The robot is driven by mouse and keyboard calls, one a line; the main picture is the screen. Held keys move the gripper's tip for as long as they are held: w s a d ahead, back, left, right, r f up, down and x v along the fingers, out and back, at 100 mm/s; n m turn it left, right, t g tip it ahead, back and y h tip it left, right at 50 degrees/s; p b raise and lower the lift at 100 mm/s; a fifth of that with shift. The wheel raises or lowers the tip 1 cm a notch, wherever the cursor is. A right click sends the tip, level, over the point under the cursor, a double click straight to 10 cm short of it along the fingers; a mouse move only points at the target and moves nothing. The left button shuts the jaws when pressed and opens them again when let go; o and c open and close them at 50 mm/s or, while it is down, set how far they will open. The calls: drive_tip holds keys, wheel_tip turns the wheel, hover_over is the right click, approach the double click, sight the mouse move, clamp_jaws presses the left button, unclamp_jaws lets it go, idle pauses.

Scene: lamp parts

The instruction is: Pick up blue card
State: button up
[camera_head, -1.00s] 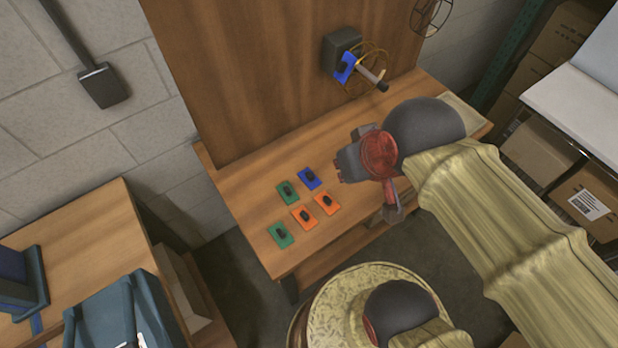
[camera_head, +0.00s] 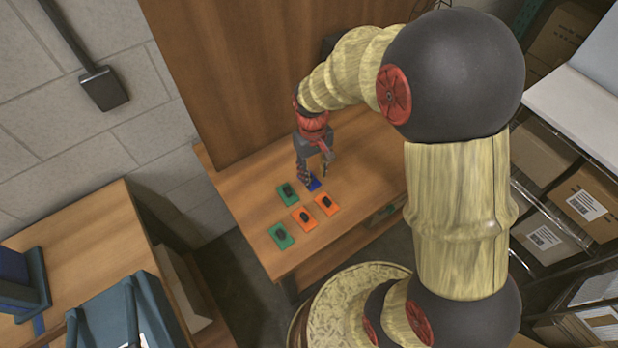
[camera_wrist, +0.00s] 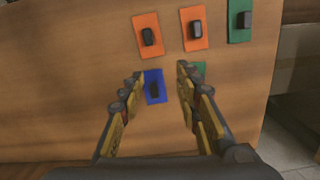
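The blue card (camera_head: 314,184), with a dark knob on it, lies flat on the wooden table (camera_head: 250,237). In the head view it is partly hidden by my gripper (camera_head: 315,176), which is above it, pointing down. In the wrist view the blue card (camera_wrist: 155,86) shows between my open fingers (camera_wrist: 158,84), nearer the left fingertip. The fingers are apart and hold nothing. I cannot tell how high above the card they are.
Two orange cards (camera_head: 328,204) (camera_head: 303,219) and two green cards (camera_head: 288,194) (camera_head: 281,236) lie close by, each with a dark knob. One green card (camera_wrist: 200,70) is partly behind my right finger. A wooden back panel (camera_head: 230,80) rises behind the table.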

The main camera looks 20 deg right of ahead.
drive_tip(key=shift+n+t, duration=0.4)
drive_tip(key=w, duration=0.4)
drive_tip(key=shift+w+f, duration=0.4)
drive_tip(key=shift+w+n, duration=0.25)
drive_tip(key=shift+n, duration=0.05)
drive_tip(key=shift+s+f, duration=0.1)
drive_tip(key=shift+f, duration=0.1)
drive_tip(key=f+b, duration=0.2)
drive_tip(key=f, duration=0.5)
drive_tip(key=shift+d+f+b, duration=0.1)
drive_tip(key=shift+d+b, duration=0.1)
drive_tip(key=shift+b, duration=0.1)
drive_tip(key=shift+c, duration=1.4)
clamp_jaws()
